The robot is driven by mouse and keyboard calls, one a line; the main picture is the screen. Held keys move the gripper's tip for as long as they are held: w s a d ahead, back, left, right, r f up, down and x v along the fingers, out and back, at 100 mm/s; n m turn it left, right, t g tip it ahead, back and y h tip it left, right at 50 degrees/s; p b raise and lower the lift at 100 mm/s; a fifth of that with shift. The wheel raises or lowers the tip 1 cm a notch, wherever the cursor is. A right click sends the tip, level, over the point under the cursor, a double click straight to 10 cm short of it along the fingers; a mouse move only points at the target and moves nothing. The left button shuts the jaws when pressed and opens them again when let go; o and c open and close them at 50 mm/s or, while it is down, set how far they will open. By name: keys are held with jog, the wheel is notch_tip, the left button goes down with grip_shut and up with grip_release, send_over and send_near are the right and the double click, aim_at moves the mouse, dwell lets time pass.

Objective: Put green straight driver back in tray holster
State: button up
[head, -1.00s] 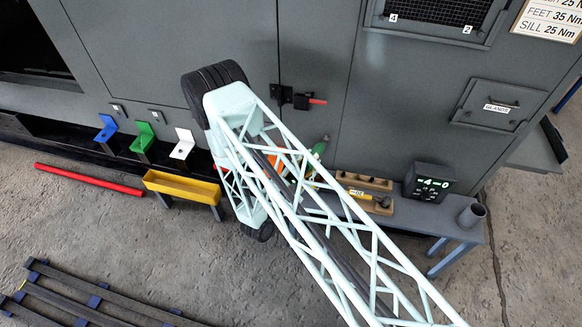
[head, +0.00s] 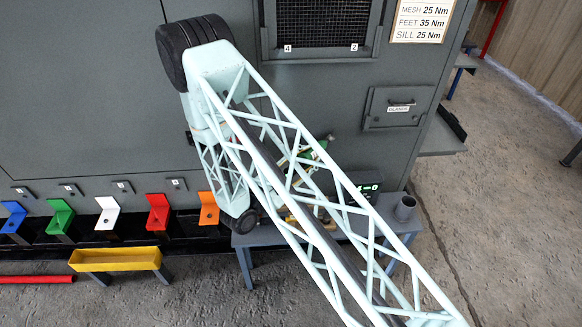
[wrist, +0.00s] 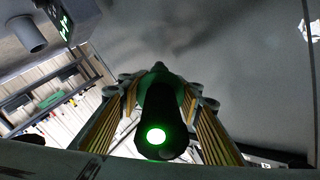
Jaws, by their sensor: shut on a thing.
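The green driver (wrist: 157,95), with a dark body and a glowing green end, is between the ribbed yellow-brown fingers of my gripper (wrist: 155,112) in the wrist view. The fingers are shut on it from both sides. In the head view a green part of the driver (head: 306,154) shows through my lattice arm, above the grey bench (head: 243,239). My arm hides most of the gripper there. The tray holster is mostly hidden behind my arm, so I cannot make out its slot.
The enclosure wall (head: 100,100) rises close behind. Coloured brackets (head: 159,212) and a yellow trough (head: 116,259) are to the left. Open floor lies at the right.

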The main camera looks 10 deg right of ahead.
jog(key=shift+d+r+m+g+h, duration=0.2)
jog(key=shift+d+r, duration=0.2)
jog(key=shift+d, duration=0.25)
jog(key=shift+d+r+m+g+h, duration=0.1)
jog(key=shift+d+r+g, duration=0.1)
jog(key=shift+d+r, duration=0.3)
jog(key=shift+d+f, duration=0.1)
jog(key=shift+d, duration=0.1)
